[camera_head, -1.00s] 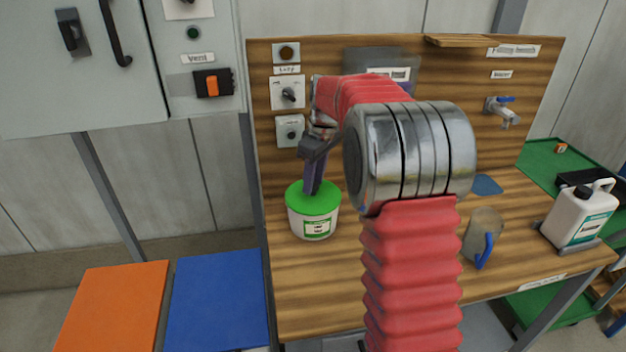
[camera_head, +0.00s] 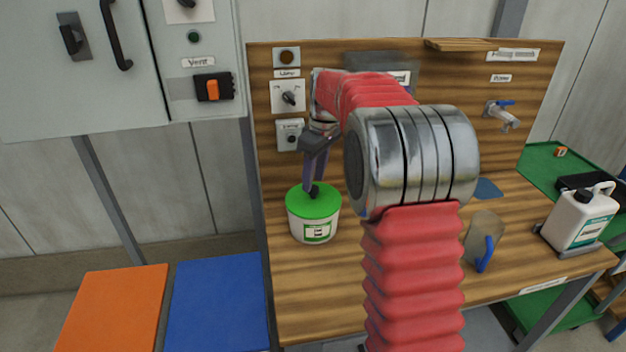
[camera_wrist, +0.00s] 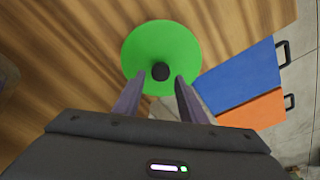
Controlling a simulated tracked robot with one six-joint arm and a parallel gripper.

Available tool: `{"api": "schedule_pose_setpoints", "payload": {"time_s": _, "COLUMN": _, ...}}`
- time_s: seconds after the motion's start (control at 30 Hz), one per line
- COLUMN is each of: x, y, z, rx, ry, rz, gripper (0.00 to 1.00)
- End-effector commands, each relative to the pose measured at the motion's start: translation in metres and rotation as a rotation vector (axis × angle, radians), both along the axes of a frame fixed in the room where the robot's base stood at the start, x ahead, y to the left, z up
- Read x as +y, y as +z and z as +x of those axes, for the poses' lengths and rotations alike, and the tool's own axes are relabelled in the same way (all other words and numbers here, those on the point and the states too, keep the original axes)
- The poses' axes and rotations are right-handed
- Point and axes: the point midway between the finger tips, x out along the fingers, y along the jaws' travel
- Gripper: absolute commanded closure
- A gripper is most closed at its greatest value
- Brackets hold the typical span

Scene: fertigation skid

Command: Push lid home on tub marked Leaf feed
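A white tub (camera_head: 299,227) with a green-edged label stands on the wooden bench below the switch panel. The label's text is too small to read. A round green lid (camera_head: 296,203) with a dark knob (camera_head: 313,191) sits on top of the tub and looks about level. I cannot tell if its rim is fully down. My gripper (camera_head: 312,183) points down over the lid. In the wrist view, its two fingers (camera_wrist: 160,79) are apart, with the knob (camera_wrist: 160,71) near the gap between their tips. The lid (camera_wrist: 160,45) hides the tub there.
A clear jug with a blue handle (camera_head: 488,252) and a white jerrycan (camera_head: 580,219) stand to the right. A tap (camera_head: 502,113) juts from the back panel. Blue (camera_head: 217,305) and orange (camera_head: 110,310) panels lie left of the bench. Bench in front of the tub is clear.

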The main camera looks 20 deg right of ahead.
Motion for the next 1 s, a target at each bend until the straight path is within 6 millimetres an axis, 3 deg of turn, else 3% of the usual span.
{"api": "schedule_pose_setpoints", "payload": {"time_s": 0.6, "x": 0.000, "y": 0.022, "z": 0.000, "rx": 0.000, "ry": 0.000, "rz": 0.000, "gripper": 0.62}}
{"api": "schedule_pose_setpoints", "payload": {"time_s": 0.9, "x": 0.000, "y": 0.023, "z": 0.000, "rx": 0.001, "ry": 0.000, "rz": -0.001, "gripper": 0.62}}
{"api": "schedule_pose_setpoints", "payload": {"time_s": 1.0, "x": 0.000, "y": 0.023, "z": 0.000, "rx": 0.001, "ry": 0.000, "rz": -0.001, "gripper": 0.56}}
